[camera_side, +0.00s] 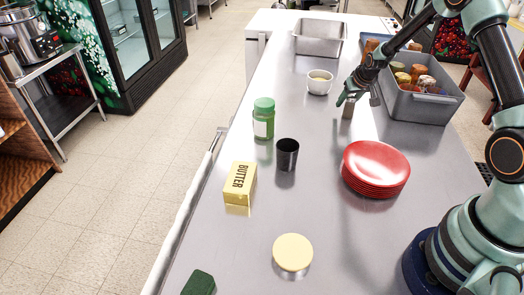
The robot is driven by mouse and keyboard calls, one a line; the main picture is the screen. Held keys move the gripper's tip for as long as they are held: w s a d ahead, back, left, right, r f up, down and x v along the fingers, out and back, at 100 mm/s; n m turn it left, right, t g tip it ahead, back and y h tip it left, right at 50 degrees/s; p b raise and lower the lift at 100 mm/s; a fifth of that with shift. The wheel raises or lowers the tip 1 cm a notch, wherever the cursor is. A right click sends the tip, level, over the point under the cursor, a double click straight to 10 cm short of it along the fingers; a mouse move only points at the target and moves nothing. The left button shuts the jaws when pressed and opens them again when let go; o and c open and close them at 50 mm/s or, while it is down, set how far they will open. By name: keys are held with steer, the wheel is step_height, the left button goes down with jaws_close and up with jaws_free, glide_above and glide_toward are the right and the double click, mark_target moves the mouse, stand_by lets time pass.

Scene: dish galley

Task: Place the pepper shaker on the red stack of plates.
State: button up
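A red stack of plates (375,168) sits on the metal counter, right of centre. My gripper (357,99) is beyond the stack, pointing down, with its two fingers apart. A small greyish-brown object (347,113) stands on the counter just below and between the fingers, nearer the left one. It may be the pepper shaker, but it is too small and too covered to be sure. I cannot tell whether a finger touches it. Nothing stands on the plates.
A grey bin (433,108) of jars is close to the right of my gripper. A white cup (319,83) and a metal pan (320,38) are beyond. A green-lidded jar (263,120), dark cup (287,155), butter box (240,184) and yellow-topped round item (293,252) stand left.

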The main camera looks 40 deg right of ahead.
steer(key=shift+o, duration=0.6)
